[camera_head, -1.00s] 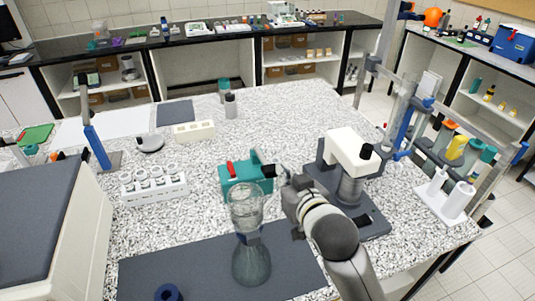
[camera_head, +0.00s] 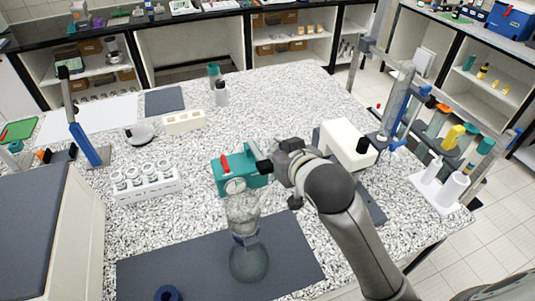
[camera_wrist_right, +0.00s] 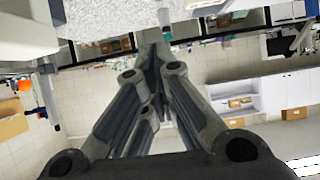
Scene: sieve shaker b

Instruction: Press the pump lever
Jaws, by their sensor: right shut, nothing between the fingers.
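The teal pump (camera_head: 243,180) stands on the speckled table, with a round gauge on its front. Its red lever (camera_head: 226,165) stands up at the left of its top. My right gripper (camera_head: 264,167) is shut and empty, with its dark fingertips at the pump's upper right corner; whether they touch it I cannot tell. In the right wrist view the closed fingers (camera_wrist_right: 153,50) point towards the table edge, and the pump does not show. My left gripper is not in view.
A clear flask (camera_head: 248,255) stands on the dark mat (camera_head: 190,260) in front of the pump. A white rack of vials (camera_head: 148,190) is to its left. A white-headed instrument (camera_head: 345,143) stands close behind my right arm.

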